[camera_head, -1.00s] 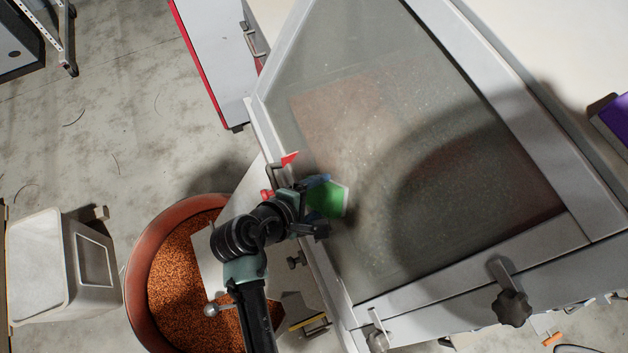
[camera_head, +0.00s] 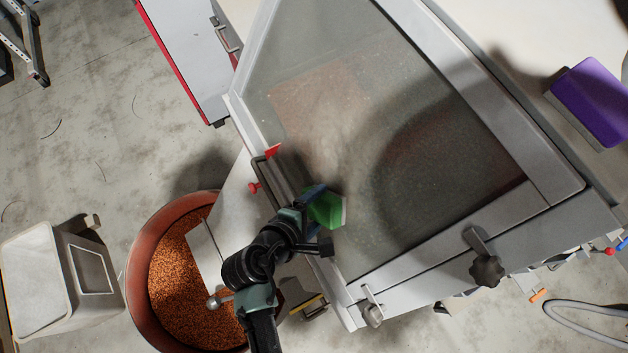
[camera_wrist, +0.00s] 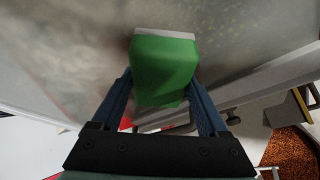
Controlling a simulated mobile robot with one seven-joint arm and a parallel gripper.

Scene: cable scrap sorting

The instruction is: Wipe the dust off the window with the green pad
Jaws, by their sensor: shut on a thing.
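The green pad (camera_head: 324,207) has a pale face and is held between the fingers of my gripper (camera_head: 312,200). In the wrist view my gripper (camera_wrist: 163,105) has its two blue fingers shut on the sides of the pad (camera_wrist: 163,70), whose pale edge faces the glass. The window (camera_head: 440,130) is a large tilted pane in a grey frame, with speckled dust over much of it. The pad is at the window's lower left part. I cannot tell whether its face touches the glass. A dark shadow covers the window's middle right.
A round reddish tub (camera_head: 140,290) of copper-coloured granules stands below left of the window. A pale bin (camera_head: 30,275) is farther left. A black knob (camera_head: 487,271) sticks out from the lower frame. A purple block (camera_head: 592,100) lies at the right.

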